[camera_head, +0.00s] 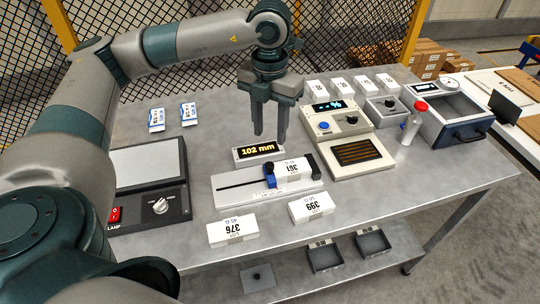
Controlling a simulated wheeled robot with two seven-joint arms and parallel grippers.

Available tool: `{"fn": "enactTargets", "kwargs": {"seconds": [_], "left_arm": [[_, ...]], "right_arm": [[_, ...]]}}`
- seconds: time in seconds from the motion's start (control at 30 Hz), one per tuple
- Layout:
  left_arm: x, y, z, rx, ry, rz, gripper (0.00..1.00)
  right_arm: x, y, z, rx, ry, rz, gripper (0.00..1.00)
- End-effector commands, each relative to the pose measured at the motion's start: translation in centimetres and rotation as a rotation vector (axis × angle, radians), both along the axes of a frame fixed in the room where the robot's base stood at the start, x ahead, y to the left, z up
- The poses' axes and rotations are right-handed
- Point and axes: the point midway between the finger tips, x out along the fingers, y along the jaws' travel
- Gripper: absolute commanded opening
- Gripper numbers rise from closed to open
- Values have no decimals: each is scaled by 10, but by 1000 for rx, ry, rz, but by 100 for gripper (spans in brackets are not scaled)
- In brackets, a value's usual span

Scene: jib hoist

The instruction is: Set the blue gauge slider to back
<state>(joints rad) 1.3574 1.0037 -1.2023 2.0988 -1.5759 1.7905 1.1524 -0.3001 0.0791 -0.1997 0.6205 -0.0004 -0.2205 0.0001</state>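The blue gauge slider (270,176) sits on the pale gauge base (236,194) in the middle of the table, at the left side of a white box marked 361 (294,169). A dark rail runs along the gauge. The gauge display (258,150) behind it reads 102 mm. My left gripper (269,136) points down above and behind the slider, near the display. Its two fingers are apart with nothing between them, and it does not touch the slider. My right gripper is not in view.
White boxes marked 376 (232,229) and 399 (312,206) lie in front of the gauge. A lamp unit (150,207) stands left, a beige instrument (350,150) right. A red-capped bottle (411,122) and a drawer box (455,118) stand farther right.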

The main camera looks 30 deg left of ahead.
Motion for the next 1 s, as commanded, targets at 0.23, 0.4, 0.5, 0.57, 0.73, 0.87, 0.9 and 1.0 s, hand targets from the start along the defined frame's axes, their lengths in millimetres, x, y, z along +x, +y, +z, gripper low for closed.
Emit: {"fn": "enactTargets", "kwargs": {"seconds": [0.23,0.4,0.5,0.57,0.73,0.87,0.9,1.0], "left_arm": [[-1,0,-43,1,5,1,38],[-1,0,-72,1,4,1,38],[-1,0,-86,0,3,1,38],[-1,0,-93,0,3,1,38],[0,0,-104,-1,1,1,38],[0,0,-106,0,0,0,38],[0,0,-107,0,0,0,38],[0,0,-107,0,0,0,38]], "right_arm": [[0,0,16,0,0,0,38],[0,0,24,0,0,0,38],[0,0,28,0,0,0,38],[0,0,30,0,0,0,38],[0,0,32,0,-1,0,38],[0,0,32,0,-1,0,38],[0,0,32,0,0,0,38],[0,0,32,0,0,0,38]]}}
